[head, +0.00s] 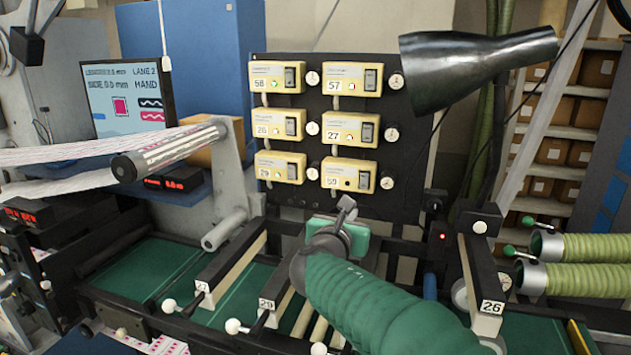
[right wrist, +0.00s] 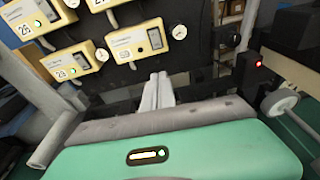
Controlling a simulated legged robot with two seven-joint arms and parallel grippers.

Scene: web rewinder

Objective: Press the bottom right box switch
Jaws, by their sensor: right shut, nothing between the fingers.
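The bottom right box (head: 347,175) is yellow, labelled 59, and sits on the black panel. Its dark switch (head: 364,180) is on its right side. In the right wrist view this box (right wrist: 135,42) appears at the upper middle, with its switch (right wrist: 155,38) in clear view. My right gripper (head: 346,204) is shut and empty, just below and in front of the box, apart from it. In the right wrist view its grey fingers (right wrist: 157,92) lie together, pointing up below the box. My left gripper is not in view.
The other yellow boxes (head: 281,122) fill the panel (head: 310,205) above and to the left. A round dial (head: 387,183) sits right of the bottom right box. A black lamp (head: 470,65) hangs at the upper right.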

